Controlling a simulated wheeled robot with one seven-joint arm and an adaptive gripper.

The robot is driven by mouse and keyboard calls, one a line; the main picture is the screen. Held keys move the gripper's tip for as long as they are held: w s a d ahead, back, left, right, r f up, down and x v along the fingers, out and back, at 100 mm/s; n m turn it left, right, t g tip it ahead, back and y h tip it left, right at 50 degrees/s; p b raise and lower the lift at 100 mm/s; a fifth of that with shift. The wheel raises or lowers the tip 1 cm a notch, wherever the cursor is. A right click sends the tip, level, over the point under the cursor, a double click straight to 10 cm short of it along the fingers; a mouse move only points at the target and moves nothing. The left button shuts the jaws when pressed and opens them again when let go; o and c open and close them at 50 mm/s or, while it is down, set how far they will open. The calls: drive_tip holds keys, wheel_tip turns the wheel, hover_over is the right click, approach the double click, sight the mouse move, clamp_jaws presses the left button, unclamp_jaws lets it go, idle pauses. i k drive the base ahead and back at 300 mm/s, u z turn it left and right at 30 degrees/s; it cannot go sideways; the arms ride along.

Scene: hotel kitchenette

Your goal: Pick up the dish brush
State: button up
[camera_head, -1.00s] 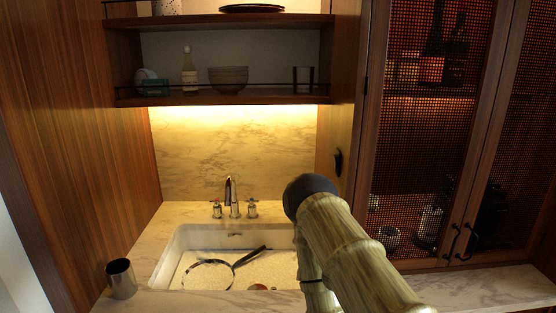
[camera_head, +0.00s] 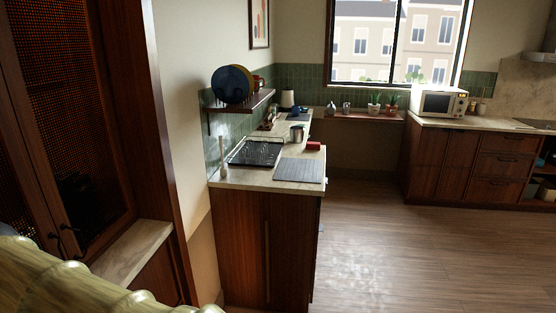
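I cannot make out the dish brush for certain in the head view. A slim pale upright object (camera_head: 223,158) stands at the near left corner of the marble counter (camera_head: 228,181), against the green tiles; it is too small to tell what it is. A black dish rack (camera_head: 256,152) sits to its right, and small items farther back are unclear. My gripper is out of view; only part of my pale, ribbed arm shows at the lower left, well apart from the counter.
A grey mat (camera_head: 298,170), a red block (camera_head: 313,145) and a metal pot (camera_head: 297,133) are on the counter. A plate shelf (camera_head: 262,101) overhangs it. A mesh-door cabinet (camera_head: 80,110) stands close at left. The wooden floor (camera_head: 400,255) at right is clear.

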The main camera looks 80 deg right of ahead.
sight(224, 169)
drive_tip(key=z, duration=1.75)
drive_tip(key=i, duration=1.6)
drive_tip(key=u, duration=0.05)
